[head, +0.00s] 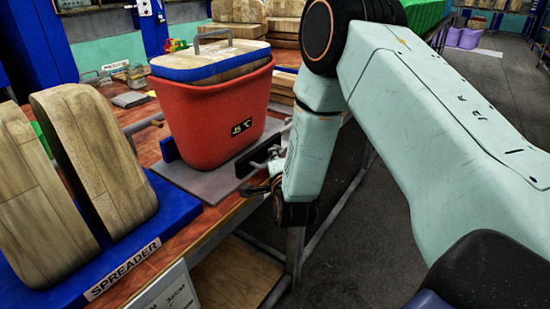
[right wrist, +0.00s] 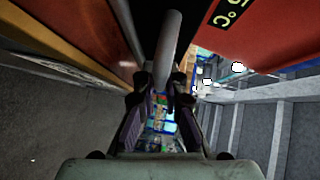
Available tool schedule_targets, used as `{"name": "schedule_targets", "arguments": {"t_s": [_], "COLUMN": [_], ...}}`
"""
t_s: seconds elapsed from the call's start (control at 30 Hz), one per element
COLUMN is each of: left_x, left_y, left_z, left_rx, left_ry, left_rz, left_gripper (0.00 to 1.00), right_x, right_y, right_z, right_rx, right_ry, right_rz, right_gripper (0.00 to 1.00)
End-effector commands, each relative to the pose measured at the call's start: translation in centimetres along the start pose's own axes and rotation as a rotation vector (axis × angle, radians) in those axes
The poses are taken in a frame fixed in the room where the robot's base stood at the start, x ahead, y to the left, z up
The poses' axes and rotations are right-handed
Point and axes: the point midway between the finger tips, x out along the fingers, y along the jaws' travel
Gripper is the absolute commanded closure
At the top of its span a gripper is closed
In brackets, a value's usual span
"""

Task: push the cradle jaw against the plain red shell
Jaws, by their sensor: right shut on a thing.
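My right gripper (head: 264,188) is low beside the jaw, partly hidden by my arm. In the right wrist view its fingers (right wrist: 160,105) are shut on the jaw's grey handle bar (right wrist: 171,48), beside the red shell (right wrist: 262,35). My left gripper is out of view.
A blue spreader (head: 185,207) with two tall wooden blocks (head: 92,160) stands at the left on the wooden bench. A dark blue upright piece (head: 168,149) stands at the shell's left. Wooden pieces (head: 285,25) are stacked behind. Open floor (head: 365,250) lies right of the bench.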

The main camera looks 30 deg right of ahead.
Motion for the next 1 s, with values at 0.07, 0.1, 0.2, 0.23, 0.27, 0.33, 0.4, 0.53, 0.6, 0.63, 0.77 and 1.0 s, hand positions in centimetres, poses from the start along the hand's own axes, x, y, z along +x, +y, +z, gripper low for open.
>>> {"name": "schedule_targets", "arguments": {"t_s": [0.07,0.1,0.2,0.23,0.27,0.33,0.4,0.53,0.6,0.63,0.77,1.0], "left_x": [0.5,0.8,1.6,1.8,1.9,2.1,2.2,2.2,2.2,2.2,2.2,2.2], "left_y": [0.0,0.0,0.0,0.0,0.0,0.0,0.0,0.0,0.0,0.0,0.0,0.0], "left_z": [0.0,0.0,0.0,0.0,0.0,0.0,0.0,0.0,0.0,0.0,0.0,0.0], "left_rx": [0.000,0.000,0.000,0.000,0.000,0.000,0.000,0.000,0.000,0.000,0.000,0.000], "left_ry": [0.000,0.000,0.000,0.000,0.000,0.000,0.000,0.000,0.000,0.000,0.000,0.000], "left_rz": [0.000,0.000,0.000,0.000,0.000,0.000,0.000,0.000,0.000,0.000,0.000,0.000], "left_gripper": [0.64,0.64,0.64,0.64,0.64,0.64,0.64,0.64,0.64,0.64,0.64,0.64], "right_x": [0.8,1.3,2.8,3.2,3.5,4.2,4.6,4.9,4.9,4.9,4.9,4.8], "right_y": [-0.2,-0.3,-0.8,-0.9,-1.0,-1.2,-1.4,-1.6,-1.7,-1.7,-1.7,-1.6], "right_z": [0.6,1.2,2.7,3.0,3.4,4.0,4.4,4.7,4.7,4.7,4.7,4.7], "right_rx": [0.000,-0.001,0.000,0.001,0.001,0.002,0.003,0.004,0.004,0.004,0.004,0.002], "right_ry": [0.002,0.001,0.001,0.002,0.001,0.002,0.002,0.002,0.002,0.002,0.002,0.001], "right_rz": [-0.007,-0.009,-0.011,-0.011,-0.010,-0.010,-0.009,-0.008,-0.008,-0.008,-0.010,-0.007], "right_gripper": [1.00,1.00,1.00,1.00,1.00,1.00,1.00,1.00,1.00,1.00,1.00,0.70]}}
